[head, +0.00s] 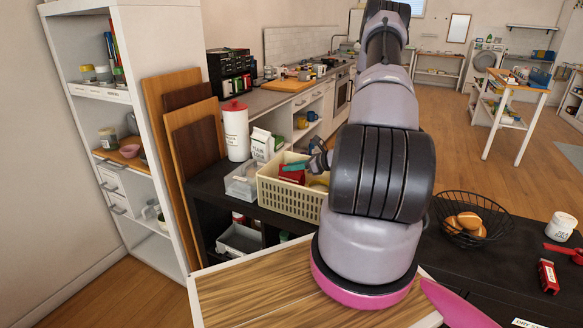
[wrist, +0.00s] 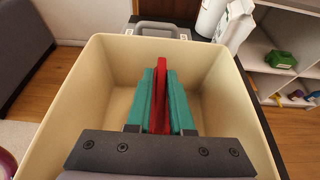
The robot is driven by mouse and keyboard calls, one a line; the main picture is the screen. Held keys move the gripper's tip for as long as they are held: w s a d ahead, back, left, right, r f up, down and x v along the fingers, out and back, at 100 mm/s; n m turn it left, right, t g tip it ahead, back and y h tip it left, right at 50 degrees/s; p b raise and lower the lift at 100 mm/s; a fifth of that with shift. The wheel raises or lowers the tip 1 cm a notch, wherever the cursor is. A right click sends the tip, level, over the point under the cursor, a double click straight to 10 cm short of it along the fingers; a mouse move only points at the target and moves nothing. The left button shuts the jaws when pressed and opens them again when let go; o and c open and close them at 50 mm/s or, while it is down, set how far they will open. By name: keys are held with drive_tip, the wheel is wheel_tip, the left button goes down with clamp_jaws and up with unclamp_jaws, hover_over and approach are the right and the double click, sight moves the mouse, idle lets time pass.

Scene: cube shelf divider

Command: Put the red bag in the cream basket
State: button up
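The cream basket (head: 288,198) stands on the dark surface left of my arm, and its inner walls fill much of the wrist view (wrist: 85,100). The red bag (head: 291,175) shows at the basket's opening in the head view. In the wrist view the red bag (wrist: 162,90) is a thin upright red shape between the teal fingers of my gripper (wrist: 161,76). My gripper is shut on it, with the fingers pointing into the basket. The bag's lower part is hidden, so I cannot tell whether it touches the basket floor.
A clear container (head: 242,182), a flour carton (head: 261,146) and a white canister (head: 236,132) stand beside and behind the basket. Cutting boards (head: 197,140) lean at the left. A black wire bowl with bread rolls (head: 467,222) sits right of my arm.

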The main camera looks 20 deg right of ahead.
drive_tip(key=shift+o, duration=0.8)
